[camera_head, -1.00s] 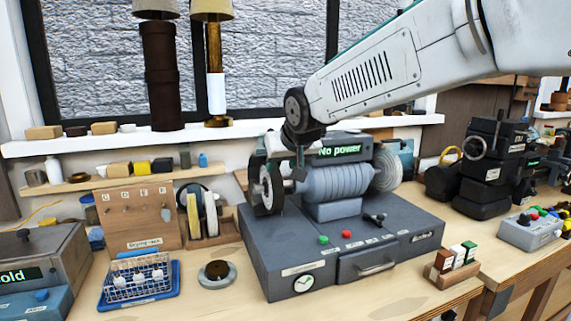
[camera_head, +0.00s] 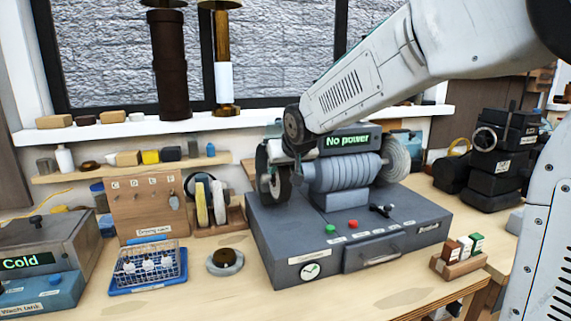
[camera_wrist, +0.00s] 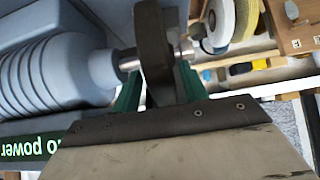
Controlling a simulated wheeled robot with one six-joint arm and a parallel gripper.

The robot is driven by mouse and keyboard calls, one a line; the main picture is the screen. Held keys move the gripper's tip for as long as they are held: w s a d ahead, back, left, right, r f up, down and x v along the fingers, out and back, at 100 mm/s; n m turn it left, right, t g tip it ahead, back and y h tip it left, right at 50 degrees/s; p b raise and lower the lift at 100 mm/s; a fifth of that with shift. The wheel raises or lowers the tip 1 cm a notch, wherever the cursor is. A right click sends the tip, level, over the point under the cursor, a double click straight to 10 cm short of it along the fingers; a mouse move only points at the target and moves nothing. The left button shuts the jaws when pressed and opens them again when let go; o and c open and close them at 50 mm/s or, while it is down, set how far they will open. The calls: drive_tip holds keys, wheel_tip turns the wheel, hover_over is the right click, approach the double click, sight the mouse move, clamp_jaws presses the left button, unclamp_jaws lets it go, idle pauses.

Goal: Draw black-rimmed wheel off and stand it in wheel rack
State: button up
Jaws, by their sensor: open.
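The black-rimmed wheel (camera_head: 283,184) is on the left spindle of the grey bench machine, upright. In the wrist view its dark rim (camera_wrist: 152,45) runs between my two green fingers, with the metal spindle beside it. My gripper (camera_wrist: 158,88) is open around the wheel's rim; whether either finger touches it I cannot tell. In the head view the fingers are mostly hidden behind the wheel and wrist. The wooden wheel rack (camera_head: 236,217) stands left of the machine, holding a yellowish wheel and a pale wheel, also partly visible in the wrist view.
The grey machine (camera_head: 330,232) shows "No power" on its display (camera_head: 347,140). A pale wheel (camera_head: 396,160) is on its right spindle. A wooden key board (camera_head: 147,210), a blue wire basket (camera_head: 149,268) and a round dark-topped piece (camera_head: 225,261) are at left.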

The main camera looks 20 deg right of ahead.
drive_tip(key=c, duration=0.8)
drive_tip(key=shift+o, duration=0.2)
drive_tip(key=shift+r, duration=0.1)
drive_tip(key=shift+a, duration=0.1)
drive_tip(key=a, duration=0.7)
drive_tip(key=shift+a, duration=0.4)
idle(0.4)
